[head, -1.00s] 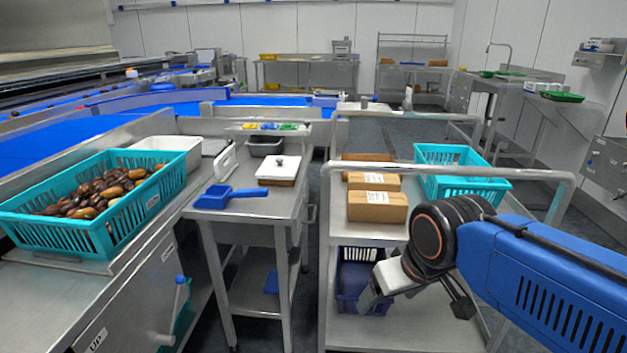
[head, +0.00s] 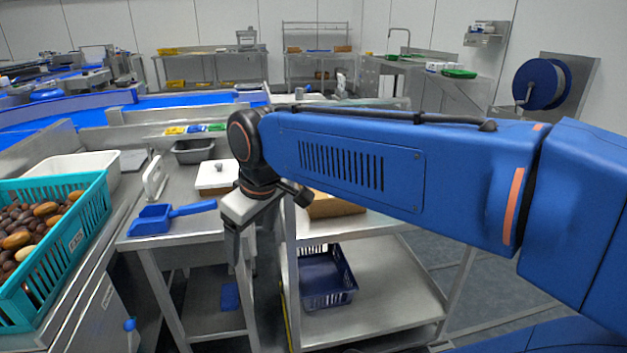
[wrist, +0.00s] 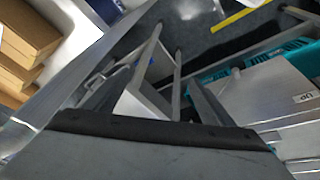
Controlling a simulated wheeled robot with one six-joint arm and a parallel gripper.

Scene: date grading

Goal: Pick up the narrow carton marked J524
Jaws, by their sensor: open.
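Brown cartons stand on the top shelf of the steel trolley. In the head view one carton (head: 335,207) shows below my blue arm, which hides the others and most of the shelf. In the wrist view several cartons (wrist: 28,35) lie at the upper left, off to the side of the fingers. No marking is readable, so I cannot tell which is J524. My gripper (head: 239,256) points down, open and empty, left of the trolley. Its two fingers also show in the wrist view (wrist: 152,98), apart from the cartons.
A blue basket (head: 326,278) sits on the trolley's lower shelf. The steel side table left of my gripper holds a blue scoop (head: 165,217), a white-lidded box (head: 216,178) and a grey tub (head: 194,150). A teal crate (head: 75,245) of dates stands far left.

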